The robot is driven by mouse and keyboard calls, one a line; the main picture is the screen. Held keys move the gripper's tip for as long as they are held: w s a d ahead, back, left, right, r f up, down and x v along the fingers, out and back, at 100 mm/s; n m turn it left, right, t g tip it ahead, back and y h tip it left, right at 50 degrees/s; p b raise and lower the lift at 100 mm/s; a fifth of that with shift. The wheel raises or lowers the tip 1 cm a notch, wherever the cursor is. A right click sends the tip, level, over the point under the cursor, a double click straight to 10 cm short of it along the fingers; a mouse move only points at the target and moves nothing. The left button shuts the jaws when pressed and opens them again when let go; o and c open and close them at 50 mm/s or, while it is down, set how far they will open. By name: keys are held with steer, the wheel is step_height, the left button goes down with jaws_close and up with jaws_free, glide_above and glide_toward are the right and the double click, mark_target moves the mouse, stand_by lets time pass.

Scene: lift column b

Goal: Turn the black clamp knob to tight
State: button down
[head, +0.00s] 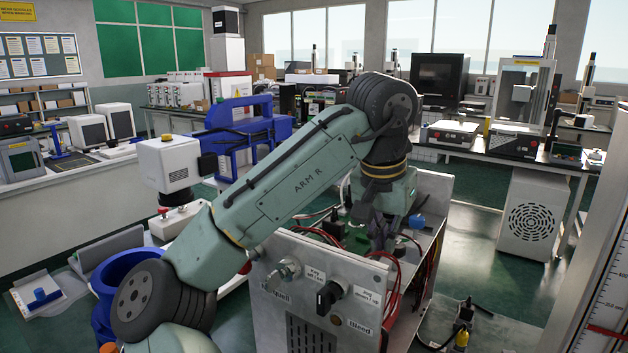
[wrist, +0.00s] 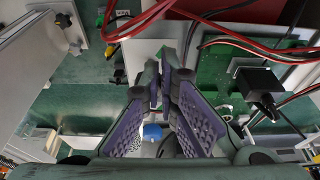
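A black knob (head: 328,297) with a raised grip bar sits on the front of the grey metal cabinet (head: 270,318), between labels too small to read in full. I cannot tell for sure that it is the clamp knob. My gripper (head: 383,240) points down over the open cabinet, behind that panel and apart from this knob. In the wrist view my gripper (wrist: 165,75) shows two purple-padded fingers with a gap between them, narrowing towards the tips. A blue round part (wrist: 152,132) shows through the gap. I see nothing clearly held; what lies right at the fingertips is unclear.
Red cables (head: 388,275) hang over the cabinet's edge near my gripper and cross the wrist view (wrist: 135,22). A black block (wrist: 259,84) with a cable stands beside the right finger. A metal valve fitting (head: 284,272) sticks out of the front panel.

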steer(key=shift+s+d+f+p, duration=0.1)
steer(key=shift+s+d+p, duration=0.2)
steer(key=shift+p, duration=0.2)
steer(key=shift+s+d, duration=0.45)
steer(key=shift+d, duration=0.15)
steer(key=shift+s+d+f, duration=0.1)
steer(key=shift+d, duration=0.05)
steer(key=shift+s, duration=0.35)
steer(key=shift+r, duration=3.15)
steer(key=shift+w+a, duration=0.2)
